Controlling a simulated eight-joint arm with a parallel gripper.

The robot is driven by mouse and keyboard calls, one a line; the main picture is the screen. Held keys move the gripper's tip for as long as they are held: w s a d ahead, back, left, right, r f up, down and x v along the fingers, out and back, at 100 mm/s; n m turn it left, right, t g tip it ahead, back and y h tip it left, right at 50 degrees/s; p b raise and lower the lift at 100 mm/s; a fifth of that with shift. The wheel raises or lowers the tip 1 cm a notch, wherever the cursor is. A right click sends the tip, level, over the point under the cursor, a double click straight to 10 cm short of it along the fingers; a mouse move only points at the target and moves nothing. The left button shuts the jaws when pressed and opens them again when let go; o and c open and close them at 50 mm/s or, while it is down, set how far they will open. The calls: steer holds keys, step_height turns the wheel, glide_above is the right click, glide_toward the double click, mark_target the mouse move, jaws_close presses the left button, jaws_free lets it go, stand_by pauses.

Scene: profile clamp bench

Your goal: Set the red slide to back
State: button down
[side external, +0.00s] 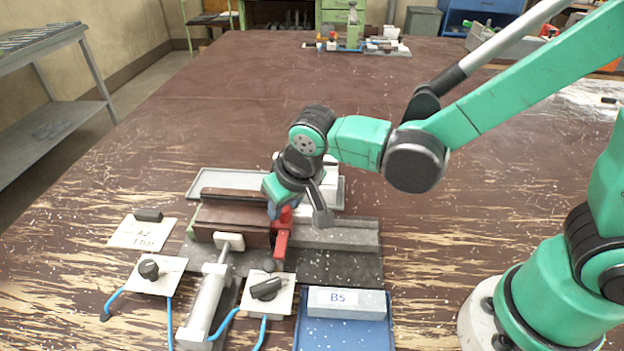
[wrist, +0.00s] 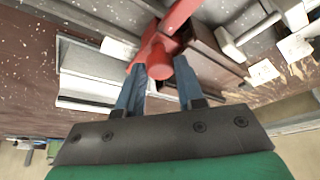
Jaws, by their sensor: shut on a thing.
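The red slide (side external: 282,236) sits at the middle of the clamp fixture, between a dark brown block (side external: 232,214) on the left and a grey profile rail (side external: 340,235) on the right. In the wrist view the red slide (wrist: 160,50) has a round knob facing the camera. My gripper (side external: 277,210) comes down from above at the slide's far part.
A cylinder (side external: 205,305) and two knob plates (side external: 155,275) with blue hoses stand in front of the fixture. A blue tray (side external: 302,335) holding a grey block labelled B5 (side external: 345,303) is at front right. A grey tray (side external: 215,180) lies behind. The table beyond is mostly clear.

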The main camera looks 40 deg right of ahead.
steer(key=shift+d, duration=0.1)
steer(key=s+d, duration=0.8)
steer(key=shift+s+d, duration=0.2)
steer(key=shift+d, duration=0.05)
steer(key=shift+s+d, duration=0.35)
steer(key=shift+s, duration=0.1)
steer(key=c, duration=0.5)
jaws_free()
steer(key=shift+c, duration=0.2)
steer(key=shift+v, duration=2.75)
steer(key=w+d+r+t, duration=0.2)
steer(key=w, duration=0.2)
steer(key=shift+w+d+r+t, duration=0.3)
steer(key=shift+w+d+t, duration=0.1)
